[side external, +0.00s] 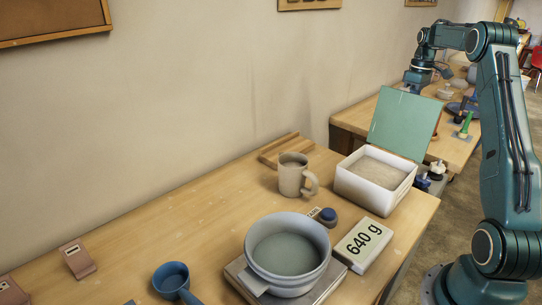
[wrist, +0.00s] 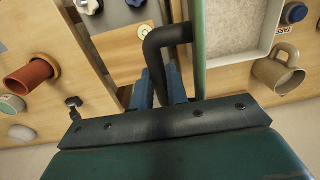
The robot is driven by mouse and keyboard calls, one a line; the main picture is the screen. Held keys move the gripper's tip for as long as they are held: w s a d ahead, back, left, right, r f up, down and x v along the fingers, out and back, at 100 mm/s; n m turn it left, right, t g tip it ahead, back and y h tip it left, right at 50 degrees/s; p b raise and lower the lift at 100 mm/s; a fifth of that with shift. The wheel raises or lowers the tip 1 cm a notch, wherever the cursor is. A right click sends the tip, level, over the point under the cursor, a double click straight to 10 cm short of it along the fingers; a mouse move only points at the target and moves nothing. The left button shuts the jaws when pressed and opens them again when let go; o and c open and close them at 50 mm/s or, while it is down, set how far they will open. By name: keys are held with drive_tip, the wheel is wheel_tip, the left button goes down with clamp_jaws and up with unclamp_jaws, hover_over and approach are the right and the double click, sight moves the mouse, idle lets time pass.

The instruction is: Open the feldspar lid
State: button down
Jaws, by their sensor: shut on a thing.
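A white bin (side external: 355,187) of pale powder (side external: 376,172) stands at the table's right end. Its green lid (side external: 404,122) is hinged up at the back edge and stands steeply, leaving the bin open. In the wrist view the lid (wrist: 200,45) is a thin green strip seen edge-on beside the powder (wrist: 231,25). My gripper (wrist: 160,84) has its blue fingers shut on the lid's black bent handle (wrist: 160,45). In the side view my wrist is behind the lid's top edge, and the lid hides my fingers. No name on the lid is readable.
A grey bowl (side external: 287,262) sits on a scale whose display (side external: 363,244) reads 640 g. A mug (side external: 293,176), a blue button (side external: 328,215) and a blue scoop (side external: 172,279) are nearby. A second bench (side external: 350,120) with pots stands behind. A terracotta pot (wrist: 28,77) shows in the wrist view.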

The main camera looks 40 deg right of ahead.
drive_tip(key=shift+s, duration=0.1)
drive_tip(key=c, duration=1.6)
unclamp_jaws()
drive_tip(key=shift+r, duration=0.15)
